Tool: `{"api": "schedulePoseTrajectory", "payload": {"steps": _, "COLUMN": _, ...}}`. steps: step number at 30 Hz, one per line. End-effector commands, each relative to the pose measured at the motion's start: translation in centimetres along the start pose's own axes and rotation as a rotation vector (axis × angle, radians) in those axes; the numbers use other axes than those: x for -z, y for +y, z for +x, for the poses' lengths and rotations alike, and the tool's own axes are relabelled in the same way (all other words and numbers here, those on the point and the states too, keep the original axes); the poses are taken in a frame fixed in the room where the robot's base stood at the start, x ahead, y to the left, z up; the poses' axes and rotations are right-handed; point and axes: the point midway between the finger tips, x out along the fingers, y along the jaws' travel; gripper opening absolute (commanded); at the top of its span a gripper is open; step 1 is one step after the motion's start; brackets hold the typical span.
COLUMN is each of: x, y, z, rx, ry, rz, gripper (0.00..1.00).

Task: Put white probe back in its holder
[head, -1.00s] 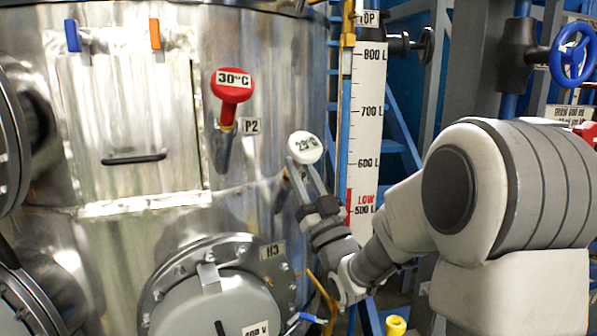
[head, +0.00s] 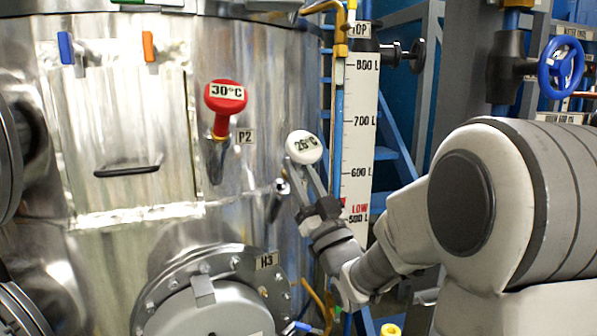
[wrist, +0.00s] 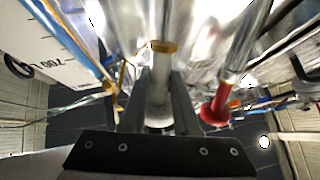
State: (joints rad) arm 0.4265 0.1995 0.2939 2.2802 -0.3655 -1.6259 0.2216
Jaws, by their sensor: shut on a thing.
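The white probe (head: 303,147) has a round head reading about 26°C and is beside the steel tank in the head view. My gripper (head: 314,178) is shut on it just below the head. In the wrist view, the white shaft of the probe (wrist: 159,98) lies between the fingers of my gripper (wrist: 158,110), with a brass ring at its far end. A metal holder stub (head: 279,188) on the tank wall is left of and below the probe head. I cannot tell whether the probe's tip is in line with the holder or touching it.
A red probe (head: 224,98) reading 30°C sits in its own metal holder by the P2 label. The level scale (head: 358,135) stands close right of my gripper. The flanged H3 port (head: 200,300) juts out below. A blue handwheel (head: 561,67) is at far right.

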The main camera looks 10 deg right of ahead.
Motion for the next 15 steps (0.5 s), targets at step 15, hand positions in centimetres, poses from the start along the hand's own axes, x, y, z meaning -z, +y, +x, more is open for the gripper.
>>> {"api": "schedulePoseTrajectory", "payload": {"steps": 15, "x": 1.3, "y": 0.0, "z": 0.1, "rx": 0.001, "ry": 0.002, "rz": -0.002, "gripper": 0.00}}
